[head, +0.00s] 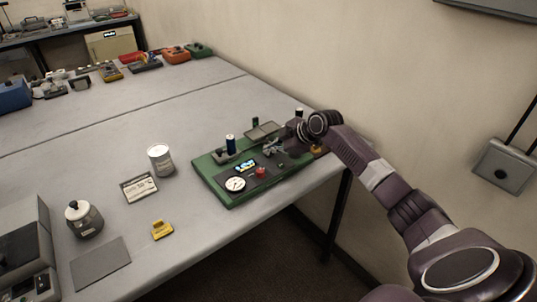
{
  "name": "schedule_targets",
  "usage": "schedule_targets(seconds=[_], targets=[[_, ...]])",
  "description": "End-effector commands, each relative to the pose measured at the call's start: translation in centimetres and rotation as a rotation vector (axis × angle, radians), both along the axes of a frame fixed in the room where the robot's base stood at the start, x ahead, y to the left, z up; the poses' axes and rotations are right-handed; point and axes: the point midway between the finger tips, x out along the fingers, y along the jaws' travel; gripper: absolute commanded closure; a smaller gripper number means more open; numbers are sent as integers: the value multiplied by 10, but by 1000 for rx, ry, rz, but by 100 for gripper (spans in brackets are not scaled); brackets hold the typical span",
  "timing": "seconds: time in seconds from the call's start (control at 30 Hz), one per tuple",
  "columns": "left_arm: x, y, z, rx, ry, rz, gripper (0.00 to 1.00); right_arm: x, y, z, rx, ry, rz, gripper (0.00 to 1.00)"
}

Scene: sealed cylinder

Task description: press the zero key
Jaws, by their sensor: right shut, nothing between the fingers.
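A green instrument board (216,187) lies near the table's right edge. On it are a round white dial (235,184), a small lit display (246,166), a red knob (261,171) and a dark blue cylinder (230,144). My right gripper (274,149) is over the right part of this board, its fingers shut and empty. I cannot tell whether the fingers touch the board. No key is readable as the zero key; the gripper and arm hide part of the board. My left gripper is not in view.
A white can (161,160), a label card (139,187), a yellow block (162,229), a lidded jar (83,219) and a grey mat (99,263) are on the table (190,110). A grey device (25,250) stands at the left. A wall is close on the right.

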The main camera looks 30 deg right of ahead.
Motion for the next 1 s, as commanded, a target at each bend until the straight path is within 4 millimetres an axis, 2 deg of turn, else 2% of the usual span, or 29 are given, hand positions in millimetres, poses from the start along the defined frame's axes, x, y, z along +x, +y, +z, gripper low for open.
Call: schedule_targets(seconds=[0.17, 0.57, 1.0], targets=[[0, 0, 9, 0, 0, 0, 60, 0, 0, 12, -1, 0, 1, 100], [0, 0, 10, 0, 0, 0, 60, 0, 0, 14, 0, -1, 0, 100], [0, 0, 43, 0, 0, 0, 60, 0, 0, 56, 0, -2, -1, 100]])
